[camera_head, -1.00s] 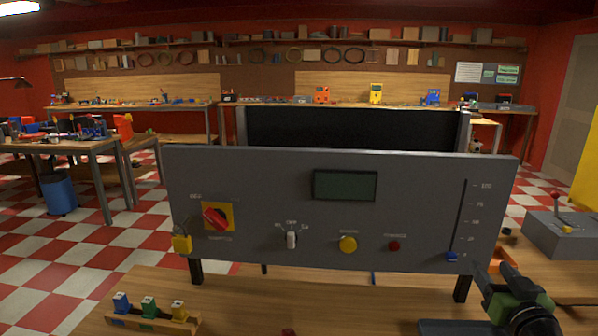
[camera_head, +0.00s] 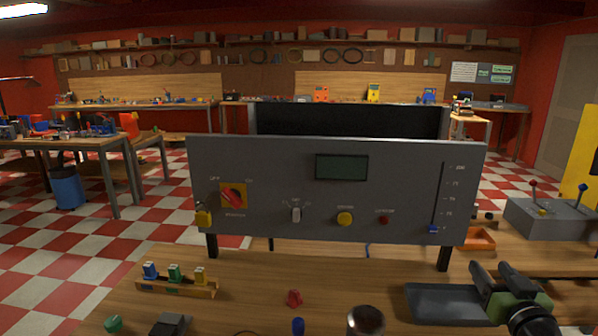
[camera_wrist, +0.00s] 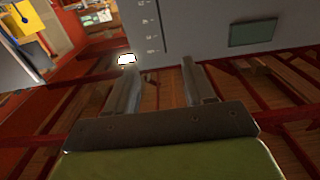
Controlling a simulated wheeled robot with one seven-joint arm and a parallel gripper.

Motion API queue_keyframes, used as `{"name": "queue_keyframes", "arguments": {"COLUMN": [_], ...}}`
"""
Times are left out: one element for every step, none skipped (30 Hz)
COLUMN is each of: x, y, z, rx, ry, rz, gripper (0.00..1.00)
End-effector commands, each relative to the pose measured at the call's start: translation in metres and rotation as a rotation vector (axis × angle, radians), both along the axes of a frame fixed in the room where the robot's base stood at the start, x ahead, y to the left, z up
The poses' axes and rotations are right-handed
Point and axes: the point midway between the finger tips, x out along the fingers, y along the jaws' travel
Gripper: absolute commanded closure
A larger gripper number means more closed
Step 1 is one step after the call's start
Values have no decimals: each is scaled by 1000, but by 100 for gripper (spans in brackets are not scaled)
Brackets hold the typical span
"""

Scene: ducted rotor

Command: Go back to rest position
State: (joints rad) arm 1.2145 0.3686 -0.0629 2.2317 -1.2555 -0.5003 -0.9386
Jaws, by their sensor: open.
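My gripper (camera_head: 500,275) is at the lower right in the head view, over the right side of the wooden bench (camera_head: 240,270). In the wrist view its two fingers (camera_wrist: 160,85) are spread apart with nothing between them. The grey control panel (camera_head: 300,225) stands upright on the bench, apart from the gripper. It carries a red rotary switch (camera_head: 233,196), a dark display (camera_head: 342,167), a small toggle, a yellow button (camera_head: 345,218), a red button and a vertical slider with a blue knob (camera_head: 433,229) at the bottom of its scale.
A yellow padlock (camera_head: 203,217) hangs at the panel's left edge. A wooden rack (camera_head: 178,289) with coloured blocks, a red piece (camera_head: 294,298) and a metal cylinder (camera_head: 366,321) are in front. A grey tray (camera_head: 440,305) lies beside my gripper. A grey joystick box (camera_head: 550,219) is at right.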

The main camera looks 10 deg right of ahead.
Motion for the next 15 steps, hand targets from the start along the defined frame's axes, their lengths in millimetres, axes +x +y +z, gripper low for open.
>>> {"name": "queue_keyframes", "arguments": {"x": [0, 2, 5, 7, 9, 12, 14, 16, 18, 20, 23, 25, 27, 29, 31], "y": [0, 4, 10, 15, 19, 26, 30, 36, 42, 49, 55, 63, 71, 78, 91], "z": [0, 0, -2, -3, -4, -5, -6, -8, -9, -11, -12, -14, -16, -19, -22], "rx": [0, -1, -2, -3, -2, -2, -1, -1, -2, -1, -1, -1, -1, -2, -2], "ry": [0, 4, 16, 25, 33, 45, 54, 64, 77, 89, 101, 119, 134, 149, 175], "rz": [0, 10, 27, 37, 49, 65, 76, 90, 105, 120, 135, 154, 173, 188, 216], "gripper": [47, 47, 47, 47, 47, 47, 47, 47, 47, 47, 47, 47, 47, 47, 47]}}
